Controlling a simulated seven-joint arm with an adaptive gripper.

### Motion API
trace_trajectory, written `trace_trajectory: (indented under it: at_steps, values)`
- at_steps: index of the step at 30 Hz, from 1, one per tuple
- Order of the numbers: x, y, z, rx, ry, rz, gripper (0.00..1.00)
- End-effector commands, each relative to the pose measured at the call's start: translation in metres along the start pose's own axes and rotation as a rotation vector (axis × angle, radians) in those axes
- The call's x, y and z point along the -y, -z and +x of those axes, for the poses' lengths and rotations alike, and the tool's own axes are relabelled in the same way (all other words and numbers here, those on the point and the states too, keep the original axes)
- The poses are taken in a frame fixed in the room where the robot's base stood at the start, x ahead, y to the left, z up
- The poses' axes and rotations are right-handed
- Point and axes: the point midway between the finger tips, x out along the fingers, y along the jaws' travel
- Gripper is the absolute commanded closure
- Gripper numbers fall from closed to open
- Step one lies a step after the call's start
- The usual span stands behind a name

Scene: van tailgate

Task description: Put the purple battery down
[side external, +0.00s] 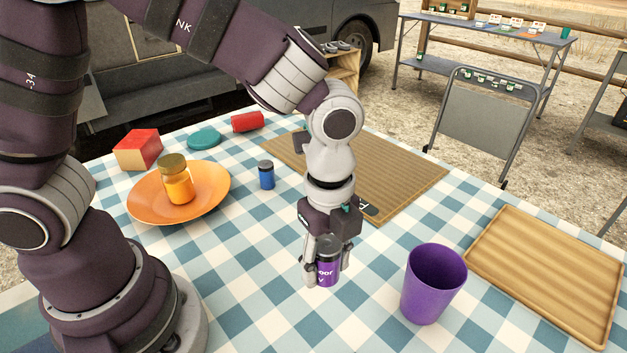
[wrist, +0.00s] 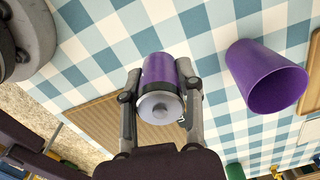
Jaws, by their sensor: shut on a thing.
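The purple battery (side external: 327,270) is a short cylinder with a dark and grey end and white lettering. My gripper (side external: 326,268) is shut on it and holds it upright, with one finger on each side. In the wrist view the battery (wrist: 160,98) sits between the fingertips (wrist: 160,100), its grey end toward the camera. It is over the checked tablecloth (side external: 262,300); I cannot tell whether its bottom touches the cloth. A blue battery-like cylinder (side external: 266,176) stands upright farther back.
A purple cup (side external: 432,285) stands to the right of my gripper, and a wooden tray (side external: 550,270) lies beyond it. An orange plate (side external: 150,205) holds a yellow jar (side external: 177,184). A brown mat (side external: 400,190) lies behind.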

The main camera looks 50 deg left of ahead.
Motion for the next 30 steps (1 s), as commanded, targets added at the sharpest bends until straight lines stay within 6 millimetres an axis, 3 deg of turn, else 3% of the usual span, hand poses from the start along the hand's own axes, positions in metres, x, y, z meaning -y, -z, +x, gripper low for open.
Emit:
trace_trajectory:
  at_steps: [6, 9, 12, 24, 30]
  values:
    - [0.05, -0.056, 0.005, -0.003, 0.0, 0.007, 1.0]
    - [0.067, -0.087, 0.01, -0.001, 0.001, 0.02, 1.0]
    - [0.073, -0.105, 0.016, 0.001, -0.002, 0.032, 1.0]
    - [0.075, -0.11, 0.091, 0.001, -0.002, 0.04, 1.0]
    - [0.075, -0.109, 0.094, 0.001, 0.002, 0.04, 1.0]
